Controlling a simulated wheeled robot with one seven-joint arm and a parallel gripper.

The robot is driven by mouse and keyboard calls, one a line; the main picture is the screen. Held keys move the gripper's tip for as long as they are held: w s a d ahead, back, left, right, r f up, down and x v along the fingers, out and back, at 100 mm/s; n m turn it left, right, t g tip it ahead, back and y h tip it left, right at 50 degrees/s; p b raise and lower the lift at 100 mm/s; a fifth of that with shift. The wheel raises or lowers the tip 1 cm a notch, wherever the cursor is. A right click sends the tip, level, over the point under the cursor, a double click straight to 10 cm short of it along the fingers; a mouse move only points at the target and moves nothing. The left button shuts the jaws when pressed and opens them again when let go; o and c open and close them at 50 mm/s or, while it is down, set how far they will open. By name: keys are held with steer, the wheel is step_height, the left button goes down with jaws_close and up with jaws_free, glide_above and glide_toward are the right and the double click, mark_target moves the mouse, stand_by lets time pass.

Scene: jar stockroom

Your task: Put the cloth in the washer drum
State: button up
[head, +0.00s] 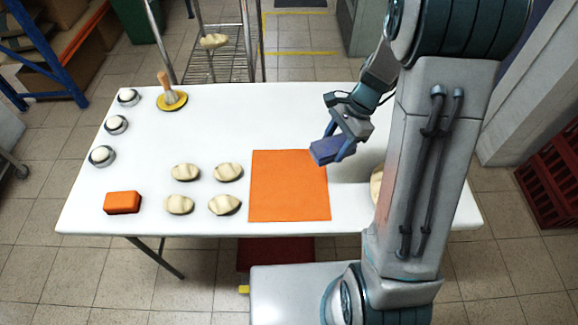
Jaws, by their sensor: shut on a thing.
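My gripper (337,143) is above the right half of the white table, just beyond the top right corner of an orange square. It is shut on a small dark blue thing (325,151), boxy in outline; I cannot tell whether it is cloth. The flat orange square (289,186) lies on the table and could be a cloth or a mat. No washer drum shows in this view.
The white table (235,118) holds several pale dough-like lumps (185,172), an orange block (122,202), a brush on a yellow disc (171,98) and round dishes (102,156) at left. My arm hides the table's right part. A wire rack (215,65) stands behind.

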glide_above(286, 183)
steer(key=d, duration=0.2)
steer(key=f, duration=0.6)
steer(key=shift+w+a+f, duration=0.2)
steer(key=shift+a+f, duration=0.05)
steer(key=shift+f, duration=2.1)
steer(key=shift+f, duration=0.1)
steer(key=shift+f, duration=0.15)
steer(key=o, duration=1)
steer(key=shift+c, duration=0.2)
steer(key=shift+r, duration=0.25)
